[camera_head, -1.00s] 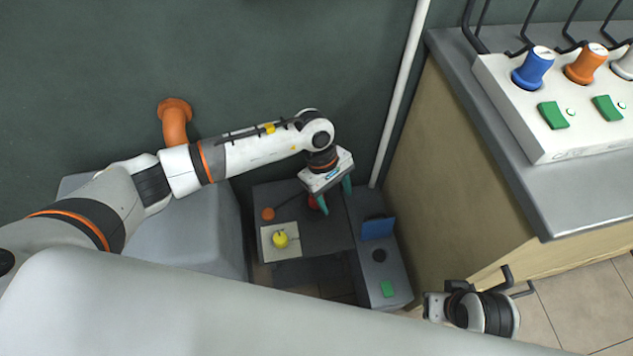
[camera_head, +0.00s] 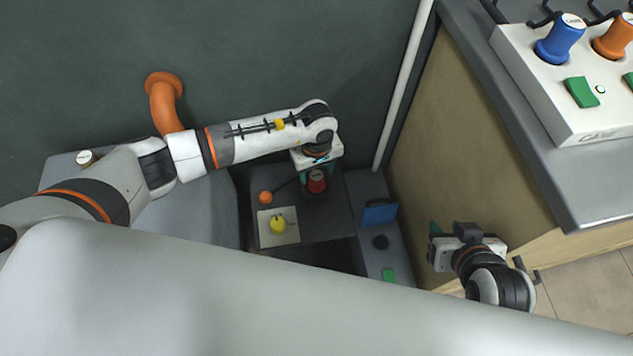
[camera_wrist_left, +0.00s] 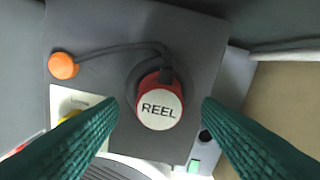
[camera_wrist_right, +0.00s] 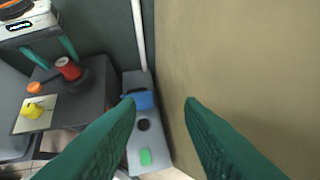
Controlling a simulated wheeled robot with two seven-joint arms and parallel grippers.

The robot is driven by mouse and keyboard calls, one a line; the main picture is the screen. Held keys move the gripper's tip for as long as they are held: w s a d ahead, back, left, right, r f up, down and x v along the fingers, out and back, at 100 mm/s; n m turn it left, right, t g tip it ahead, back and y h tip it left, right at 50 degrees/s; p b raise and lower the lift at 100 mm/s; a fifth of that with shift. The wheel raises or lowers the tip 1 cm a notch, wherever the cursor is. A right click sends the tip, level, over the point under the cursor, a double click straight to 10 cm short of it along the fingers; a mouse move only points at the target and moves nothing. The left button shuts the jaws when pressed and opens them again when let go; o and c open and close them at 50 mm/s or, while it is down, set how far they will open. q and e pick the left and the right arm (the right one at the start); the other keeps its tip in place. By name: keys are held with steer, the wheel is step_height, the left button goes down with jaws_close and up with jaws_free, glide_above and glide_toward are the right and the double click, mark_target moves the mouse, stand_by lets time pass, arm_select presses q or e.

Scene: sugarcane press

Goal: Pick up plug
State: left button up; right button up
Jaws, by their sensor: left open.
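A red plug (camera_head: 317,186) with a white cap reading REEL stands on a dark grey box. In the left wrist view the plug's white cap (camera_wrist_left: 159,112) faces the camera, with a dark cable beside it. My left gripper (camera_head: 316,173) is open above the plug. Its green fingers lie either side of the plug in the left wrist view, with gaps on both sides. The plug also shows in the right wrist view (camera_wrist_right: 69,69), below the left gripper's fingers. My right gripper (camera_wrist_right: 159,101) is open and empty, well to the right of the box, by the beige cabinet side.
An orange knob (camera_head: 265,198) and a yellow knob (camera_head: 278,225) on a pale plate (camera_head: 293,236) are left of the plug. A blue flap (camera_head: 379,214) and green button (camera_head: 388,274) are to its right. The beige cabinet (camera_head: 455,140) and a white pipe (camera_head: 405,85) border the right side.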

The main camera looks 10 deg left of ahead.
mark_target(316, 175)
arm_select(q)
step_height(316, 175, down, 3)
steer(key=shift+f+b, duration=0.2)
steer(key=shift+b, duration=0.25)
steer(key=shift+f, duration=0.3)
arm_select(e)
steer(key=w+r+t, duration=0.1)
steer(key=w+a+r+t, duration=0.1)
steer(key=w+r+t, duration=0.1)
steer(key=shift+w+a+r+y, duration=0.15)
steer(key=shift+w+a+y, duration=0.1)
steer(key=shift+w+y, duration=0.15)
arm_select(q)
steer(key=shift+c, duration=0.6)
steer(key=c, duration=1)
